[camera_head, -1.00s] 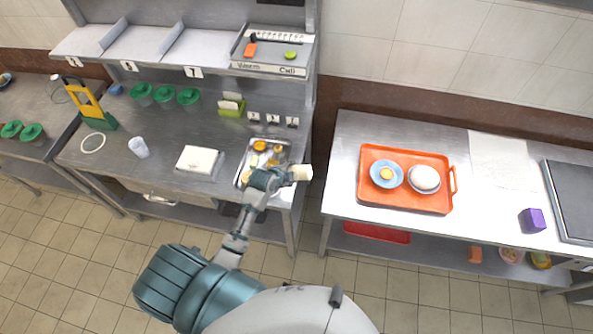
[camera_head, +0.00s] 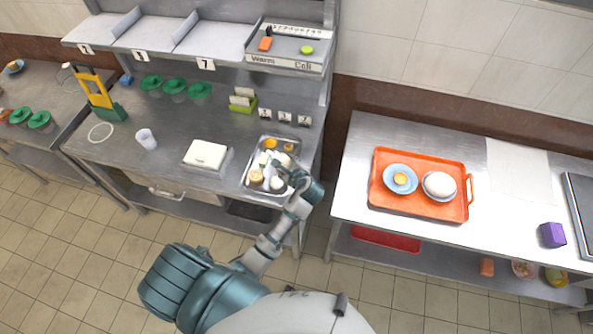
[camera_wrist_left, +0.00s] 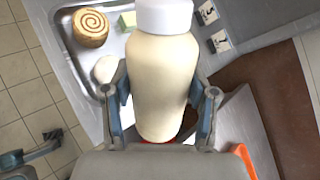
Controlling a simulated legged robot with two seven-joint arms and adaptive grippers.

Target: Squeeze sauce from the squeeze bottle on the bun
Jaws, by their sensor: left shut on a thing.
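My left gripper (camera_head: 292,187) is shut around a cream squeeze bottle (camera_wrist_left: 163,75) with a white end (camera_wrist_left: 163,14). Some red shows at its other end in the left wrist view. In the head view, the bottle lies over the metal tray, partly hidden by the gripper. A white round bun (camera_head: 438,185) sits in a bowl on the orange tray, right of my gripper. A white round item (camera_wrist_left: 106,69) and a swirled roll (camera_wrist_left: 90,27) lie in the metal tray below the bottle. No sauce flow is visible. A blue-grey part low in the wrist view may be my right gripper; its jaws are unclear.
The metal tray (camera_head: 249,185) holds several food pieces. The orange tray (camera_head: 417,208) also carries a blue bowl (camera_head: 400,179) with a yellow item. A gap separates the two counters. A purple box (camera_head: 552,235) stands at the right.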

